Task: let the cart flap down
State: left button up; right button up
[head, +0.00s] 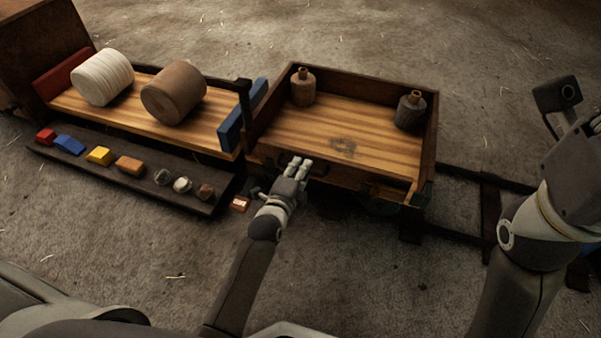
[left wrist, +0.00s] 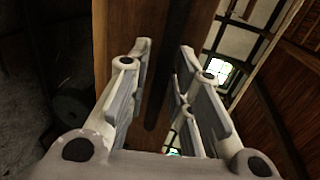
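The cart (head: 432,137) is an open wooden box with a striped plank floor. Its near side board (head: 350,186) runs along the front edge; I cannot clearly tell its tilt. My left gripper (head: 298,168) is at this near edge, left of its middle. In the left wrist view the left gripper (left wrist: 165,65) has its fingers parted, with a brown wooden board (left wrist: 125,25) beyond and between them. Contact with the board cannot be told.
Two small brown and grey bottles (head: 303,88) (head: 410,110) stand in the cart. To the left, a wagon bed holds a white spool (head: 103,78) and a brown spool (head: 173,93). A dark shelf (head: 120,178) carries several small blocks. Dark rails (head: 488,215) lie at the right.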

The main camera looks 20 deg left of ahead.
pick_arm(q)
jog(key=shift+w, duration=0.15)
grip_shut()
jog(key=shift+f, duration=0.1)
